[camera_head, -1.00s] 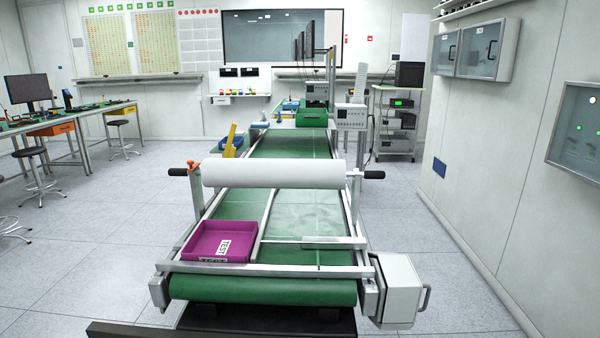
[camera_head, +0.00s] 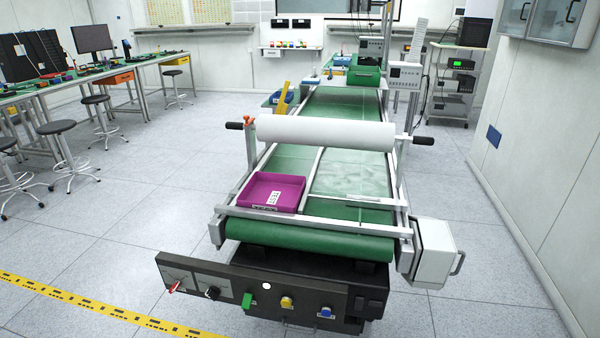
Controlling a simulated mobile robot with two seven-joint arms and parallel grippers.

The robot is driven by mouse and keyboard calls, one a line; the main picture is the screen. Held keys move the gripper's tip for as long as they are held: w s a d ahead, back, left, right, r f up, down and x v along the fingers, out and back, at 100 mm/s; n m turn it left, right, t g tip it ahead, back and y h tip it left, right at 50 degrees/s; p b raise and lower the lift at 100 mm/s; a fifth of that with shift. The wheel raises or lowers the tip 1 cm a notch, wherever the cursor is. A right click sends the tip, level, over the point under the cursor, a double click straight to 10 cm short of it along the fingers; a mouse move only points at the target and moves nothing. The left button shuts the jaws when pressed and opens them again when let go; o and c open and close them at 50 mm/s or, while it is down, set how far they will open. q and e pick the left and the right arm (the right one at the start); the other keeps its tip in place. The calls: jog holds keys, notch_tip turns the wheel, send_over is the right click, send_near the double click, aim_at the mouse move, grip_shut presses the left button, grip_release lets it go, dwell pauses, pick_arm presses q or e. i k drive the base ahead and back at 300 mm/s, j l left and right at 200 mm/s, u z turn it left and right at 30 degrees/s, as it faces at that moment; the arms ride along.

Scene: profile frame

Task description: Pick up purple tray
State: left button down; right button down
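The purple tray (camera_head: 252,194) is a shallow open box with a white label on its front. It sits at the near left end of the green conveyor (camera_head: 352,180), left of a metal divider rail. It looks empty apart from the label inside the front. Neither of my grippers shows in the head view.
A white roller (camera_head: 326,133) with black handles spans the conveyor behind the tray. A black control panel (camera_head: 262,291) with knobs and buttons juts out in front. A grey box (camera_head: 434,252) hangs at the near right corner. Left floor is open, with a yellow floor stripe (camera_head: 90,306).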

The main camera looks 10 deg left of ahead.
aim_at(284, 192)
jog(key=j+z, duration=0.15)
jog(key=z, duration=0.35)
jog(key=i+j+z, duration=0.1)
jog(key=z, duration=0.4)
jog(key=j+z, duration=0.3)
jog(key=z, duration=0.2)
jog(key=k+j+z, duration=0.1)
jog(key=j+z, duration=0.15)
jog(key=j, duration=0.15)
jog(key=k+j+z, duration=0.4)
jog(key=j, duration=0.55)
jog(key=k+j+z, duration=0.15)
jog(key=j, duration=0.15)
jog(key=k+j, duration=0.2)
jog(key=j, duration=0.15)
jog(key=k+j, duration=0.2)
jog(key=j, duration=0.2)
jog(key=k+j, duration=0.2)
jog(key=j, duration=0.15)
